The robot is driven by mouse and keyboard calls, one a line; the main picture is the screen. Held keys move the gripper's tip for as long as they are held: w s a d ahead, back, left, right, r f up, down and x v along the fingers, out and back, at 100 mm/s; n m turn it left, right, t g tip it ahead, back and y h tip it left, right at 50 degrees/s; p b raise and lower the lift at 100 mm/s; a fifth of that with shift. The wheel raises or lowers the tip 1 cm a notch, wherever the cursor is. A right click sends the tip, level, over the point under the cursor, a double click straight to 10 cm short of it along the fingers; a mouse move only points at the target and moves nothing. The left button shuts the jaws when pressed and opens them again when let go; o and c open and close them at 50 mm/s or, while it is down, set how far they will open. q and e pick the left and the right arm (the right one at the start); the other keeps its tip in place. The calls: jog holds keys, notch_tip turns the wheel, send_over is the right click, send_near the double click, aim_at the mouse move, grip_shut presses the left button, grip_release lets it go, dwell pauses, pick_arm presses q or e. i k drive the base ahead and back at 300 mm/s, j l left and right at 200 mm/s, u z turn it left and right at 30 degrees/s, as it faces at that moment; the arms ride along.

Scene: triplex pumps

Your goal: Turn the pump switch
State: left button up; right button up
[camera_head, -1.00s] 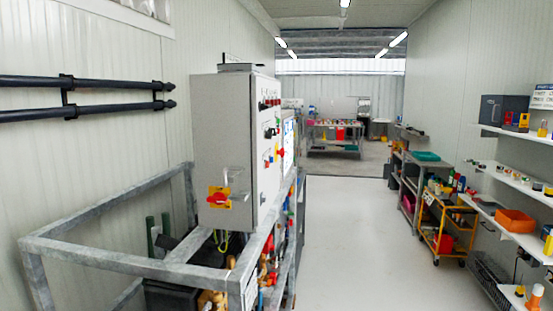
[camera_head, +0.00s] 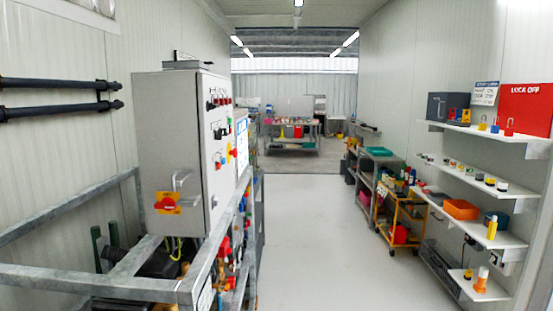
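A grey control cabinet (camera_head: 170,122) stands on the left, on a galvanised metal frame (camera_head: 110,285). A rotary switch (camera_head: 167,203) with a red handle on a yellow plate is on the cabinet's near side face. The cabinet's front panel (camera_head: 217,150) faces right and is seen at a steep angle. It carries several small knobs and lights and another red and yellow switch (camera_head: 232,152). I cannot tell which of these is the pump switch, and labels are too small to read. Neither of my grippers shows in the view.
The grey floor (camera_head: 315,235) right of the frame is clear. Wall shelves (camera_head: 470,205) with padlocks and small items line the right side, beside a yellow trolley (camera_head: 400,218). A workbench (camera_head: 290,140) stands at the far end. Dark pipes (camera_head: 60,84) run along the left wall.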

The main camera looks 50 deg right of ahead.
aim_at(219, 134)
jog(key=z, duration=1.3)
jog(key=u, duration=0.45)
jog(key=i+l+u, duration=0.4)
jog(key=l, duration=0.15)
jog(key=l+u, duration=0.2)
jog(key=l, duration=0.1)
